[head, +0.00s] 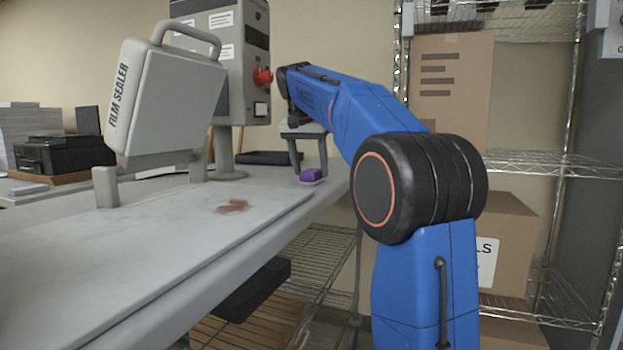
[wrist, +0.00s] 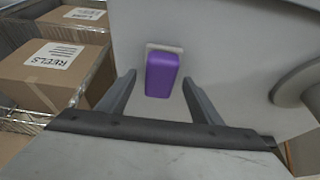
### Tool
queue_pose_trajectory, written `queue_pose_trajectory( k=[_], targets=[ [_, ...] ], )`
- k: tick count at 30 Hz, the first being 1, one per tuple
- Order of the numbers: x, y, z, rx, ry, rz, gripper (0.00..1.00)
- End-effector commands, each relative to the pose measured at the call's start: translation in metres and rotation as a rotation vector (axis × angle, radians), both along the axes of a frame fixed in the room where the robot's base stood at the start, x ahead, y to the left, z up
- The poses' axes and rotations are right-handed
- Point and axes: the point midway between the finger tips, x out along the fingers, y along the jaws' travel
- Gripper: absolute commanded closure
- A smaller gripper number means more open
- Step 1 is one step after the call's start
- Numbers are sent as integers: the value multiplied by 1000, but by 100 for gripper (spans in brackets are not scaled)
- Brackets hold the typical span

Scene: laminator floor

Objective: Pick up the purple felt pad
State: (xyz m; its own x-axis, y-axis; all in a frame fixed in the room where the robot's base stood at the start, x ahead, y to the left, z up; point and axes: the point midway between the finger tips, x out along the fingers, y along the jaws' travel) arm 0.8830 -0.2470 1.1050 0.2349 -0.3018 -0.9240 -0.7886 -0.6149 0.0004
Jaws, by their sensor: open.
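The purple felt pad (head: 311,175) is a small block near the right end of the work table (head: 75,255), on a thin pale piece. In the wrist view the purple pad (wrist: 161,75) lies ahead of and between my fingers, with a pale strip (wrist: 165,47) showing at its far edge. My gripper (head: 310,165) points down over the pad, its two fingers apart on either side. In the wrist view my gripper (wrist: 160,88) is open and empty, with clear space between each finger and the pad.
The film sealer (head: 165,95) stands left of the pad, its post base close by. A dark tray (head: 265,157) lies behind. A brown stain (head: 232,207) marks the table. Wire shelves with boxes (wrist: 58,70) stand beyond the table edge.

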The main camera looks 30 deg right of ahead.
Motion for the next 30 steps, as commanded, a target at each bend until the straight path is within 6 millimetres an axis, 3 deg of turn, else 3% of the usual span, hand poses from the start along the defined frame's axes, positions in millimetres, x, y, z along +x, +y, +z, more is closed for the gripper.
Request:
queue_pose_trajectory(
  k=[10, 16, 25, 30],
  targets=[
    [2, -2, -7, 0, 0, 0, 41],
    [2, -2, -7, 0, 0, 0, 86],
    [2, -2, -5, 0, -1, 0, 86],
    [3, -2, 12, 0, -3, 1, 86]
  ],
)
